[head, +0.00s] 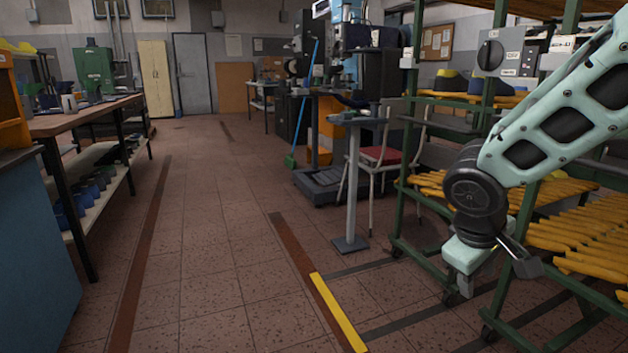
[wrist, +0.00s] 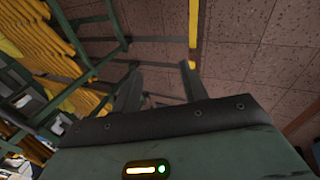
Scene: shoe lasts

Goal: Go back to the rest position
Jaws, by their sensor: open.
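My gripper (head: 522,260) hangs at the right of the head view, at the end of my pale green arm, in front of the green rack. In the wrist view my gripper (wrist: 160,84) has its two dark fingers apart. Only floor and part of the rack frame show between them, and nothing is held. The fingers look clear of the rack, though the exact gap cannot be told.
A green rack (head: 402,190) with yellow-orange shoe lasts (head: 575,232) stands close on the right. A grey pedestal (head: 352,190) and a red-seated chair (head: 384,155) stand beyond it. A workbench (head: 85,113) lines the left. The middle floor is clear.

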